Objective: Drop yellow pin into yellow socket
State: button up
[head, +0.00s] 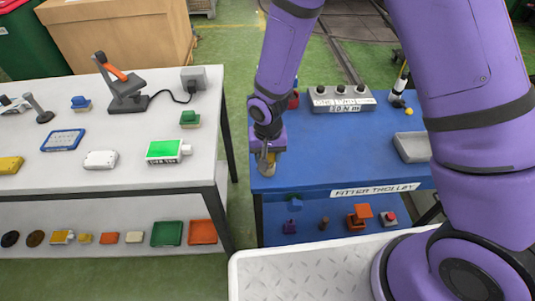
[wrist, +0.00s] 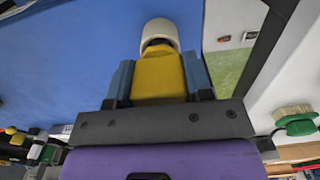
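My gripper (head: 266,148) is over the near left corner of the blue trolley top. In the wrist view its two blue fingers (wrist: 158,80) press on both sides of a yellow block-like thing (wrist: 158,76) with a cream rounded end (wrist: 160,32). I cannot tell whether this is the yellow pin. A small yellow piece (head: 409,111) sits at the right of the trolley top. No yellow socket can be made out clearly.
The blue trolley (head: 330,158) carries a grey block with several dark knobs or holes (head: 341,98) and a grey box (head: 411,147). A white bench (head: 120,190) at left holds a green-screen device (head: 165,151) and a green brush (head: 190,118). Green floor separates them.

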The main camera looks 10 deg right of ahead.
jog(key=o, duration=0.3)
jog(key=c, duration=0.4)
jog(key=shift+o, duration=0.2)
jog(key=shift+r, duration=0.65)
jog(key=shift+r, duration=3.05)
jog(key=shift+r, duration=2.5)
